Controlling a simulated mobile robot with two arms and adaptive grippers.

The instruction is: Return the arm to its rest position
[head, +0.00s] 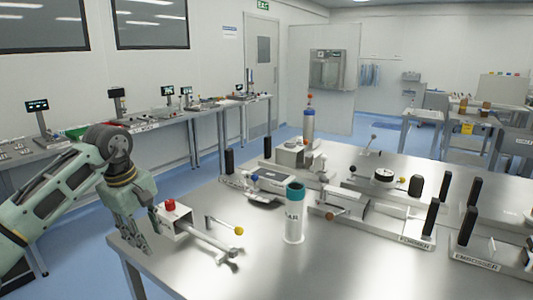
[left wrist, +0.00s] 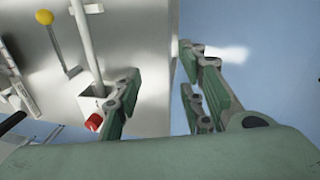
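My left arm comes in from the left in the head view. Its gripper (head: 145,236) hangs at the near left edge of the steel table (head: 262,268), left of a small device with a red knob (head: 170,205). In the left wrist view the two fingers of the left gripper (left wrist: 160,105) stand apart with nothing between them. The table edge runs between them, and blue floor (left wrist: 265,35) shows to the right. The red knob (left wrist: 94,122) shows close to the left finger; I cannot tell if they touch. My right gripper is not in view.
A white bottle with a teal cap (head: 294,215) stands on the table. A yellow-tipped lever (head: 239,231) is near it. Several devices with black handles fill the table's back and right (head: 415,230). A bench with small screens (head: 150,124) runs along the wall. Blue floor lies between.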

